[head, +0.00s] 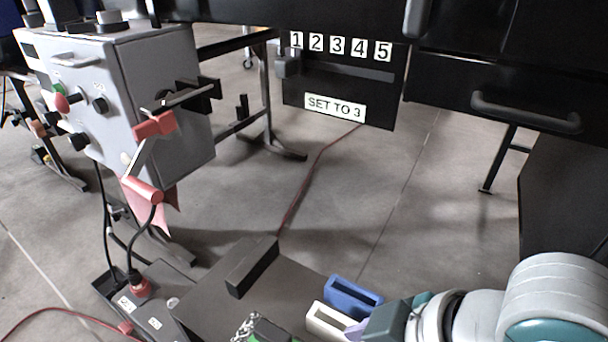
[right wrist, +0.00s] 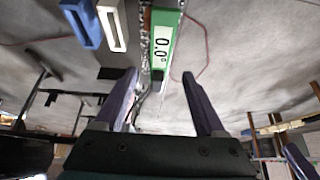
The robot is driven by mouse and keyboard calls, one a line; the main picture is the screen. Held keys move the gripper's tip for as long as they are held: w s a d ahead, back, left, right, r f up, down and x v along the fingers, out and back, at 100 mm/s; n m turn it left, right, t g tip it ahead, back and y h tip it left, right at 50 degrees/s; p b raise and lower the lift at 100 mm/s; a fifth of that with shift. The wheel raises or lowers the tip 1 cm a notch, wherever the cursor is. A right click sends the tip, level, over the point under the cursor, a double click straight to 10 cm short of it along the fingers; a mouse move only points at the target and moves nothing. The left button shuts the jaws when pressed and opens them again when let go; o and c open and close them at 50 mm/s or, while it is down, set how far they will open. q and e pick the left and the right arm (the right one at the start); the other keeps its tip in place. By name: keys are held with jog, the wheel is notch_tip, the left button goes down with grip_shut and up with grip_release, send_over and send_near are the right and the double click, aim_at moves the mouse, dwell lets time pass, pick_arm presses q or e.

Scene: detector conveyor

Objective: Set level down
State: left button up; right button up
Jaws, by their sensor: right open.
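The level is a green bar with a white display reading 0.0° (right wrist: 162,45) in the right wrist view. In the head view only a small green part of it (head: 270,334) shows at the bottom edge. My right gripper (right wrist: 160,84) is open, with its two lavender fingers apart. The near end of the level appears just ahead of and between the fingertips; I cannot tell whether they touch it. In the head view my right gripper comes in from the lower right, with its fingers mostly cut off or hidden. My left gripper is not in view.
A blue holder (head: 354,296) and a white holder (head: 328,321) stand beside the level. A dark block (head: 252,267) lies on the grey surface behind. A grey control box (head: 165,95) stands at left. A sign reading SET TO 3 (head: 335,107) hangs at the back.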

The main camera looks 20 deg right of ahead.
jog(key=s+d+r+m+g+h, duration=0.1)
jog(key=s+d+r+m+h, duration=0.2)
jog(key=s+d+r+m, duration=0.2)
jog(key=s+d+r, duration=0.1)
jog(key=s+r, duration=0.2)
jog(key=r, duration=0.1)
jog(key=shift+d+m+p, duration=0.25)
jog(key=shift+m+p, duration=0.05)
jog(key=shift+s, duration=0.1)
notch_tip(320, 180, up, 60)
jog(key=p, duration=6)
jog(key=shift+f, duration=0.1)
